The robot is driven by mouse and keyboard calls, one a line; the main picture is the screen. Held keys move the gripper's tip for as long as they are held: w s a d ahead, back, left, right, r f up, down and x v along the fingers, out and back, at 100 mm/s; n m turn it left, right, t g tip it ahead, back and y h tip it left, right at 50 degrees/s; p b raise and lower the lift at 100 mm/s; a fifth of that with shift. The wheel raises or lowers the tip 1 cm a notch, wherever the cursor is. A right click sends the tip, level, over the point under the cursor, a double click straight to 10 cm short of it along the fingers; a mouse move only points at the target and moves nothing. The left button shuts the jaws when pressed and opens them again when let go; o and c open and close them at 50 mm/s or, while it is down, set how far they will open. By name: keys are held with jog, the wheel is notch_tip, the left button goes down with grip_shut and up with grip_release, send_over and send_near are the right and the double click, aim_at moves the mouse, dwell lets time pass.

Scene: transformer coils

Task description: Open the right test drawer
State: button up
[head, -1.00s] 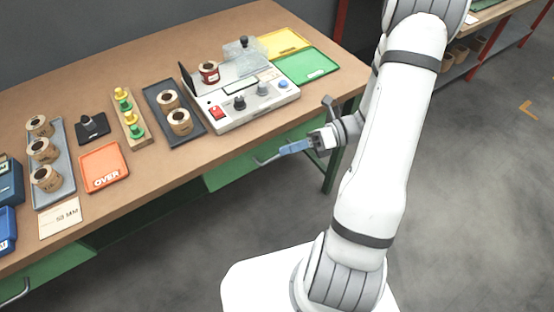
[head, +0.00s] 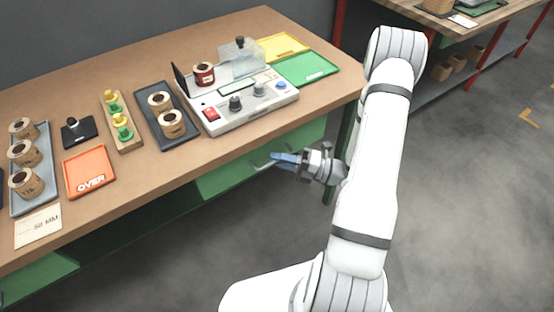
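The right test drawer (head: 226,178) is a green front under the right part of the wooden workbench, and it looks shut. Its grey bar handle (head: 262,166) shows at the left of my fingers. My gripper (head: 278,157) is in front of the drawer, with its blue fingers pointing left at the handle. The fingers overlap the handle's right part in the picture. I cannot tell whether they touch it or are open or shut, and they hide part of the handle.
The workbench top (head: 150,205) holds a test unit (head: 245,108), a dark tray of coils (head: 183,138), an orange tray (head: 90,172) and a green tray (head: 305,68). Another green drawer front (head: 40,278) is at lower left. The floor (head: 250,230) before the bench is clear.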

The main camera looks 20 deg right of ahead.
jog(key=shift+w+a+r, duration=0.1)
jog(key=shift+w+a, duration=0.1)
jog(key=shift+a, duration=0.25)
grip_shut()
